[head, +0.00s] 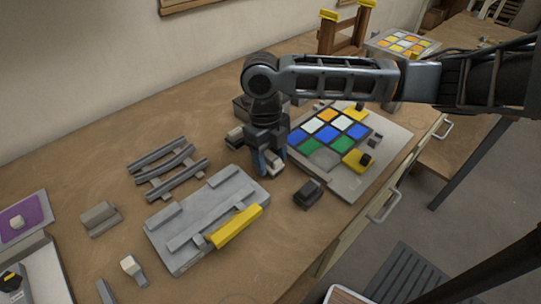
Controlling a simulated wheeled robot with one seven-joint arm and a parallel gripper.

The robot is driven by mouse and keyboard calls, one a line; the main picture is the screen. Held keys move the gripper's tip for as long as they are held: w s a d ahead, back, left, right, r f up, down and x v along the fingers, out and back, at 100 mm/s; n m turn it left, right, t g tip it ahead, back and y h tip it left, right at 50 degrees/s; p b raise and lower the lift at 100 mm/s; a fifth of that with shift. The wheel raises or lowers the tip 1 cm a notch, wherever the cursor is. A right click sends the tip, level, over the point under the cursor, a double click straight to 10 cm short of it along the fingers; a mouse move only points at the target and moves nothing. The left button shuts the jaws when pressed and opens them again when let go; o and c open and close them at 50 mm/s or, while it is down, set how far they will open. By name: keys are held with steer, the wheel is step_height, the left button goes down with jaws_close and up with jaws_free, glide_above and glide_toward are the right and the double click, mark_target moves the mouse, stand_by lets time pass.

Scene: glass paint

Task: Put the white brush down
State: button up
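My gripper (268,165) points down over the table, left of the colored tile panel. A small whitish block, which looks like the white brush (274,169), shows between its fingertips, and the fingers appear closed on it. The fingers hide most of the block. I cannot tell whether its underside touches the table.
The tile panel (385,150) has white, blue, green and orange squares and yellow blocks with dark knobs. A grey tray (190,252) with a yellow bar (237,227) lies in front. A dark block (308,193) sits close right of the gripper. A grey rack (168,168) stands left.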

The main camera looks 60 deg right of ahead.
steer(key=shift+o, duration=0.7)
step_height(320, 180, up, 12)
steer(key=w, duration=0.1)
steer(key=shift+w+d+r+b, duration=0.15)
steer(key=shift+d+b, duration=0.05)
steer(key=shift+b, duration=0.1)
